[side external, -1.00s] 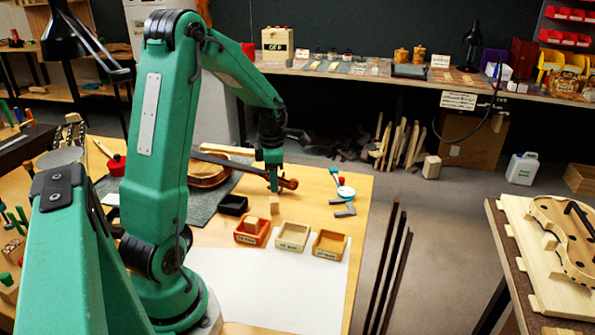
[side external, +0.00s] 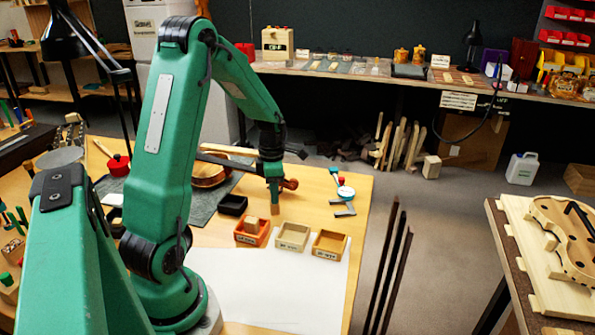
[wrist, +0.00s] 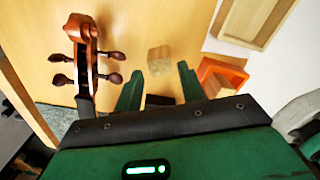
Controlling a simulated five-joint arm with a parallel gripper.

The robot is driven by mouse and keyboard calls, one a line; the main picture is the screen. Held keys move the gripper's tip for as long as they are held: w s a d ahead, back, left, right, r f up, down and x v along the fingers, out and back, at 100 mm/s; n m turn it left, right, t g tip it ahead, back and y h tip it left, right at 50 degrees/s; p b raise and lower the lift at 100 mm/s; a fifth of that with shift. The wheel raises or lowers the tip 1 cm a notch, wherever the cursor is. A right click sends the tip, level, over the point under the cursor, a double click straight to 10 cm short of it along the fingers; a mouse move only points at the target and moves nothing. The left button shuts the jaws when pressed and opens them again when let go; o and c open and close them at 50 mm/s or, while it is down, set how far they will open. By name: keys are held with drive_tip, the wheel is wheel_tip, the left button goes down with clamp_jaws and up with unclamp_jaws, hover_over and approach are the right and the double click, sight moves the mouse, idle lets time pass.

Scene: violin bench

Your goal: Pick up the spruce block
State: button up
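A small pale wooden block, which looks like the spruce block (side external: 275,210), stands on the bench top directly below my gripper (side external: 274,194). In the wrist view the block (wrist: 159,60) lies just beyond the fingertips, between the lines of the two green fingers. My gripper (wrist: 158,76) is open and empty there, with the fingers apart on either side. Another small wooden block (side external: 252,223) sits in the orange tray (side external: 243,240). Whether the fingertips overlap the block's top cannot be told from the side view.
A violin scroll and pegs (wrist: 86,60) lie close to my left finger in the wrist view. A black tray (side external: 232,205) is nearby. Two wooden trays (side external: 292,248) (side external: 329,256) stand right of the orange one. White paper (side external: 275,295) covers the bench front.

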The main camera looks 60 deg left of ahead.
drive_tip(key=shift+f, duration=2.1)
drive_tip(key=c, duration=0.7)
drive_tip(key=shift+r, duration=0.15)
drive_tip(key=shift+r, duration=0.5)
wheel_tip(320, 180, up, 3)
drive_tip(key=shift+r, duration=0.1)
drive_tip(key=d+r, duration=0.2)
drive_tip(key=d, duration=0.2)
drive_tip(key=d+r, duration=0.2)
drive_tip(key=d, duration=0.1)
drive_tip(key=w+d+r, duration=0.1)
drive_tip(key=d+r, duration=0.1)
drive_tip(key=d, duration=0.2)
drive_tip(key=shift+d+r, duration=0.3)
drive_tip(key=shift+d, duration=0.05)
